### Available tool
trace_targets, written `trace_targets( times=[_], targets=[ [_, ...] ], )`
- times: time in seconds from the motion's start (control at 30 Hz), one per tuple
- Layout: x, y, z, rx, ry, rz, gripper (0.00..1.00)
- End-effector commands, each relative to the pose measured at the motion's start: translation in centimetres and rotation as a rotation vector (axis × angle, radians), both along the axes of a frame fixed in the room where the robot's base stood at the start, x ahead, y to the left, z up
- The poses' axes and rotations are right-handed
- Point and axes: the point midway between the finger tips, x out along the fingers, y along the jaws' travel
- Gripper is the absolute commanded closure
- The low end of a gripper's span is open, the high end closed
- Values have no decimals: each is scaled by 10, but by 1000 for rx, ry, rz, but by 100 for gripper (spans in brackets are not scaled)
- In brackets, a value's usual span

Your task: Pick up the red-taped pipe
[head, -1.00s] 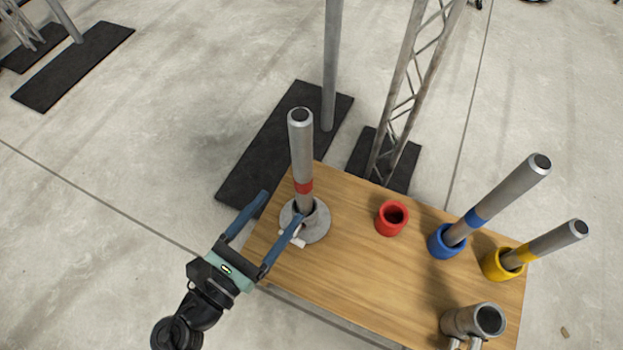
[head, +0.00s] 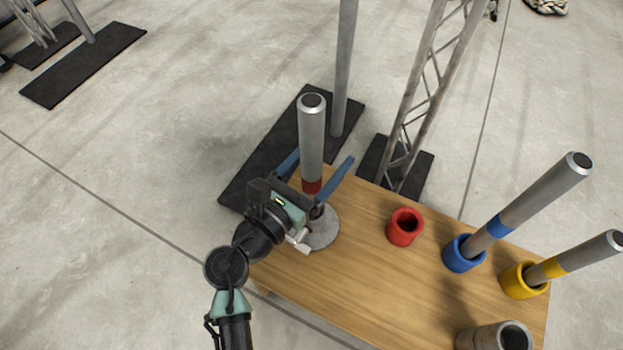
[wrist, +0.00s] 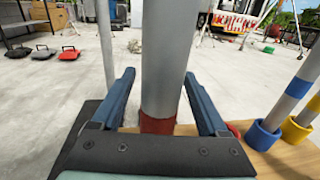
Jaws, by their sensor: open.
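The red-taped pipe (head: 311,140) stands upright in a round metal base (head: 322,231) at the table's left end. It is a grey metal pipe with a red band low down. My gripper (head: 320,165) is open, with one blue finger on each side of the pipe near the red band. In the wrist view the pipe (wrist: 166,60) rises between the two fingers (wrist: 163,98), with a gap visible on both sides. My gripper hides part of the base in the head view.
On the wooden table (head: 375,270) stand an empty red cup (head: 405,227), a blue cup (head: 463,254) and a yellow cup (head: 523,281) holding leaning taped pipes, and a grey metal cup (head: 490,338). A tall pole (head: 345,70) and a truss (head: 425,100) rise behind.

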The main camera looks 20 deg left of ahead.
Motion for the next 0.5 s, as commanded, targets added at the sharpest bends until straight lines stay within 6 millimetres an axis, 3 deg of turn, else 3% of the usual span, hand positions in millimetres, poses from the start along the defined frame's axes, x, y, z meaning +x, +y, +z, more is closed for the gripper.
trace_targets(
  times=[0.17,0.5],
  targets=[
    [0,0,0,0,1,0,23],
    [0,0,0,0,1,1,84]
  ],
)
